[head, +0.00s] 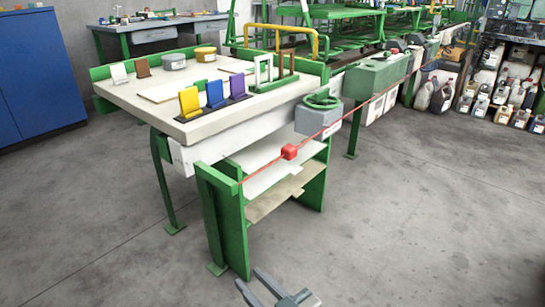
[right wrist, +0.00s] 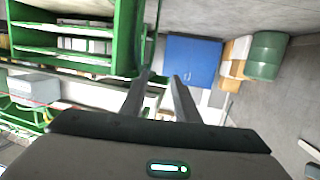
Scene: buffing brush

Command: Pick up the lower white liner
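Under the workbench, a green shelf frame (head: 233,225) holds pale sheets on stacked levels. An upper white sheet (head: 268,150) lies above a lower white sheet (head: 262,177), and a beige board (head: 282,193) lies below them. I cannot tell for certain which one is the lower white liner. My right gripper (head: 249,277) is at the bottom edge of the head view, in front of the shelf and apart from it. Its fingers are spread and empty, as the right wrist view (right wrist: 162,76) also shows. My left gripper is not in view.
The workbench (head: 125,92) carries coloured plates, tins and frames. A grey box with a green handwheel (head: 320,102) is at its right. The floor (head: 400,220) to the right is clear.

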